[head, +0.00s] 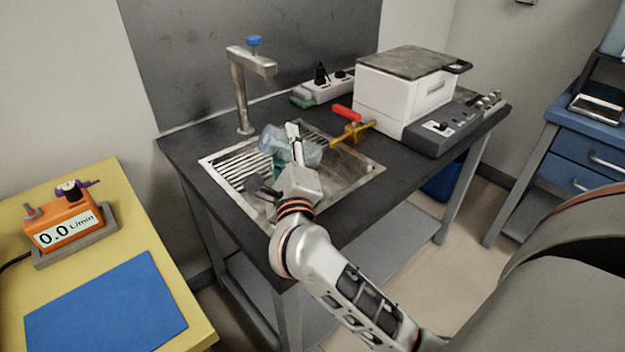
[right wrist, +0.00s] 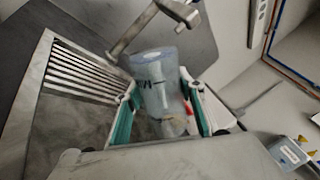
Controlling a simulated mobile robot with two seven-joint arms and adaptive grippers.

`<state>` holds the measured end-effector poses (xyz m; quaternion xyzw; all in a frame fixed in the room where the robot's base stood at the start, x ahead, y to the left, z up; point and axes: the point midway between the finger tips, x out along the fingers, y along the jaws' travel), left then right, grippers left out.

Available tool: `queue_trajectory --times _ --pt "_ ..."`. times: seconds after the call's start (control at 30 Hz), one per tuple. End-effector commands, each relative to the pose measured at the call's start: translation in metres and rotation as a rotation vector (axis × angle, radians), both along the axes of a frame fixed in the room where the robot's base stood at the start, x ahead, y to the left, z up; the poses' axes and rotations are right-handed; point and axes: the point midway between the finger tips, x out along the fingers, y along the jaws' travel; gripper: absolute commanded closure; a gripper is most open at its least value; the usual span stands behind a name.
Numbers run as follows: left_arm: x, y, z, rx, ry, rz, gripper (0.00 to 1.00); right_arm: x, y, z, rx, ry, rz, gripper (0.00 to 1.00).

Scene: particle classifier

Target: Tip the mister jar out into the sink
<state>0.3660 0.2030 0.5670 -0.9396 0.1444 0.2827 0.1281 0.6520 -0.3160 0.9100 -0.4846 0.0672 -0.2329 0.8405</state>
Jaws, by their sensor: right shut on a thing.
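The mister jar (head: 271,140) is a clear, bluish, see-through container. My right gripper (head: 289,152) is shut on it and holds it over the sink (head: 352,181). In the head view the jar lies tipped well over, nearly on its side, partly hidden by the gripper. In the right wrist view the jar (right wrist: 155,82) sits between the green-padded fingers of the gripper (right wrist: 161,108), with dark lettering on its side. I cannot tell whether anything is left in it or flowing out. My left gripper is not in view.
A metal faucet (head: 241,92) with a blue knob stands behind the sink. A red-handled brass valve (head: 351,126) is at the sink's right, beside a white box device (head: 399,92). A power strip (head: 325,88) lies behind. A yellow table (head: 110,190) with an orange flow meter (head: 65,222) is at left.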

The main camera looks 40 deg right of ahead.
Motion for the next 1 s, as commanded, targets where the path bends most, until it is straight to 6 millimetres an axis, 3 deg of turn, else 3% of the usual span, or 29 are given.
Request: queue_trajectory --times 1.0 --pt "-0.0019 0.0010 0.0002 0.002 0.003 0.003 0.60 -0.0032 -0.0072 0.0057 0.102 -0.046 0.000 0.85"
